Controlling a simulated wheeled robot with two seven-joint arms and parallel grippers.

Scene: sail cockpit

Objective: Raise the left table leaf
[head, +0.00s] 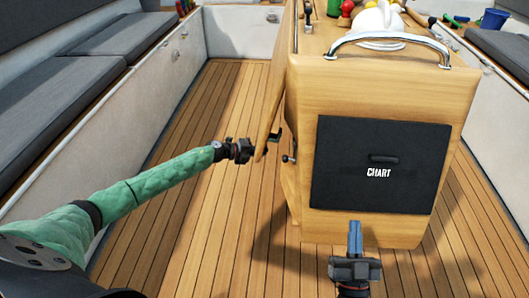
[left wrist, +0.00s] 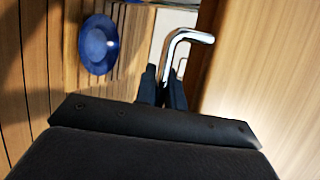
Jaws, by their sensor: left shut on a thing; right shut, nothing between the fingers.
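The left table leaf (head: 273,95) is a wooden panel hanging down steeply along the left side of the wooden cockpit table. In the left wrist view, a broad wooden face (left wrist: 265,80) fills the right side. My left gripper (head: 258,151) is at the leaf's lower edge. In the left wrist view its fingers (left wrist: 163,88) are shut on a bent chrome handle (left wrist: 185,40); the exact grip is partly hidden. My right gripper (head: 355,238) is shut and empty, in front of the table's end.
The table end (head: 380,232) has a black panel (head: 340,180) marked CHART and a chrome rail (head: 390,38) above. Dark cushioned benches (head: 70,95) line both sides. The slatted floor (head: 190,215) left of the table is clear. A blue round object (left wrist: 98,45) shows in the left wrist view.

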